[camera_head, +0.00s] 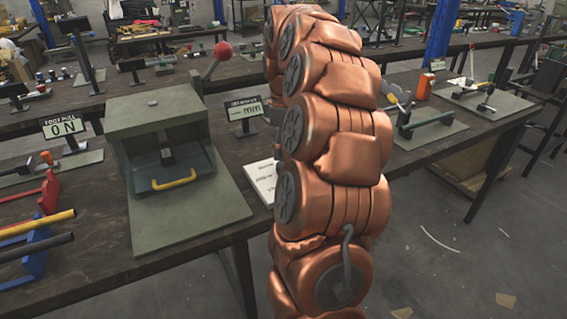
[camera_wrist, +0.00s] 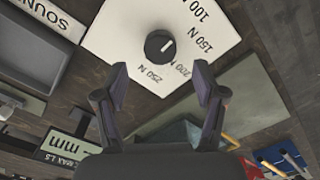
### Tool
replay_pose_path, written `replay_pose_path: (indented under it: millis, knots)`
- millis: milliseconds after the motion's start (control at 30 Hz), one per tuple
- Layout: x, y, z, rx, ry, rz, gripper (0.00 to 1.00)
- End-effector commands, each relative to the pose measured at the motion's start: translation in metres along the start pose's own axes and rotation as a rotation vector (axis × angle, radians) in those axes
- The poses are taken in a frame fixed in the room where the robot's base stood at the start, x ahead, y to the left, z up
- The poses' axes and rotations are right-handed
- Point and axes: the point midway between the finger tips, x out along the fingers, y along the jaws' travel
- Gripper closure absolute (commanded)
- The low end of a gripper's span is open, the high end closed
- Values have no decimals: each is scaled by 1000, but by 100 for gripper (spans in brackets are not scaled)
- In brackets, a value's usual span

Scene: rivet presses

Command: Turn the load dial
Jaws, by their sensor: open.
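The load dial is a round black knob (camera_wrist: 160,45) on a white plate (camera_wrist: 125,28) marked 100 N, 150 N, 200 N and 250 N, in the wrist view. A pale line on the knob points to the upper right of that view, near the 100 N and 150 N side; I cannot read it exactly. My gripper (camera_wrist: 162,84) is open and empty. Its two fingers are spread just below the knob in that view and appear apart from it. In the head view my copper arm hides the gripper, and I do not see the dial there.
A grey-green press (camera_head: 160,150) with a yellow handle (camera_head: 173,180) stands on the bench, left of my arm. A display sign (camera_head: 244,108) reading mm stands beside it, with a red-ball lever (camera_head: 222,50). A green-handled fixture (camera_head: 428,126) is to the right. The floor at right is mostly clear.

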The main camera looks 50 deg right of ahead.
Motion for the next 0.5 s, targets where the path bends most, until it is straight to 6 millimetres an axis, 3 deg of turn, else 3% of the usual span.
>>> replay_pose_path:
  millis: [300, 500]
  knots:
    - [41, 0, 0, 0, 0, -1, 30]
    - [56, -1, 0, 0, 0, -1, 30]
